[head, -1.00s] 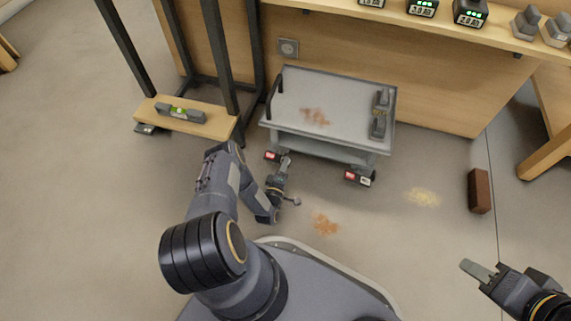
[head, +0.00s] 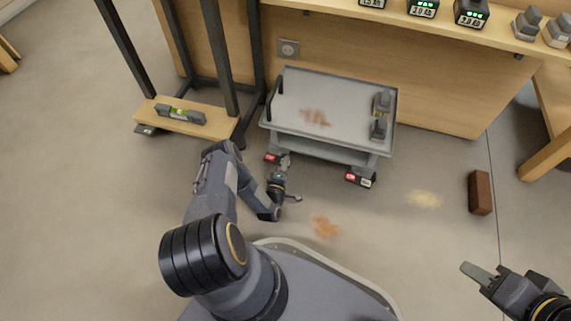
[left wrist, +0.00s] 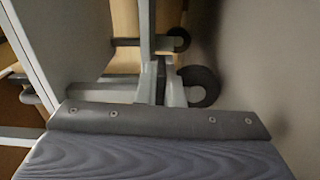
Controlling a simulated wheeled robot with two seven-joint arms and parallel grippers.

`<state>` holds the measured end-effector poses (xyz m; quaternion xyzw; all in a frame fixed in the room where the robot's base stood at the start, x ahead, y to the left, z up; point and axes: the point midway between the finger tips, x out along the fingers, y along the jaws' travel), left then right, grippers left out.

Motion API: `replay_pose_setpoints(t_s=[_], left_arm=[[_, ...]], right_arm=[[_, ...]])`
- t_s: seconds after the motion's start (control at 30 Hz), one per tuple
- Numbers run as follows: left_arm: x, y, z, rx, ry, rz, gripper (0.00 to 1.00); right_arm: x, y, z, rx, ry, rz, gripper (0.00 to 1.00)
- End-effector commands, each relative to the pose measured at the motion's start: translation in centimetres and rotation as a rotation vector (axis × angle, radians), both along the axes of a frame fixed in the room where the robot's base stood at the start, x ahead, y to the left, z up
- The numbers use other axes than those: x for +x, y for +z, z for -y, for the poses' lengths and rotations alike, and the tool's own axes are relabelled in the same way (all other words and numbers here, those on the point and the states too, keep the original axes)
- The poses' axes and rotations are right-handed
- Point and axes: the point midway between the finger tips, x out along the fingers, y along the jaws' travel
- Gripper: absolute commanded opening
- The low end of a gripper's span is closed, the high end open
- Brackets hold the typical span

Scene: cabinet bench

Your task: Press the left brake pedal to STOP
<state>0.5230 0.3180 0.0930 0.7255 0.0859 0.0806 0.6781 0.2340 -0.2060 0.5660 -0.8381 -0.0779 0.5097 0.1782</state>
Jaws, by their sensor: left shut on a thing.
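The grey cart (head: 345,105) stands against the wooden bench. Its left brake pedal (head: 271,158) shows a red end low at the cart's near left corner. The right brake pedal (head: 360,179), red and white, is at the near right corner. My left gripper (head: 284,163) is down at the left pedal, shut, and covers the pedal's right part. The exact contact is too small to make out. The left wrist view shows the cart's underframe and dark wheels (left wrist: 198,86) close ahead. My right gripper (head: 480,272) is far from the cart; its jaw gap is unclear.
A brown brick (head: 479,192) lies on the floor at the right. A wooden step with a spirit level (head: 180,114) stands left of the cart, by dark posts. Floor stains lie in front of the cart. Chargers (head: 470,12) sit on the bench above.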

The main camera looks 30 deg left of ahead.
Motion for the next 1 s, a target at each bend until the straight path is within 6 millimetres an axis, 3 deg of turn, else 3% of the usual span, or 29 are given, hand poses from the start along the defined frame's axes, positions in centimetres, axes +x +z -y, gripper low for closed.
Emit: replay_pose_setpoints(t_s=[0.2, 0.53, 0.57, 0.7, 1.0], left_arm=[[-0.12, 0.82, -0.13, -0.256, 0.002, 0.060, 0.00], [-0.11, 0.93, -0.03, -0.288, 0.000, 0.068, 0.00], [-0.11, 0.93, -0.03, -0.288, 0.000, 0.068, 0.11], [-0.09, 0.93, -0.04, -0.286, 0.000, 0.068, 0.29], [-0.24, 0.97, -0.02, -0.285, 0.000, 0.068, 0.29]], right_arm=[[0.00, 0.00, 0.00, 0.000, 0.000, 0.000, 0.36], [0.00, 0.01, 0.00, 0.000, 0.000, 0.000, 0.36], [0.00, 0.01, 0.00, 0.000, 0.000, 0.000, 0.36], [0.00, 0.01, 0.00, 0.000, 0.000, 0.000, 0.36], [0.00, 0.12, 0.00, 0.000, 0.000, 0.000, 0.36]])
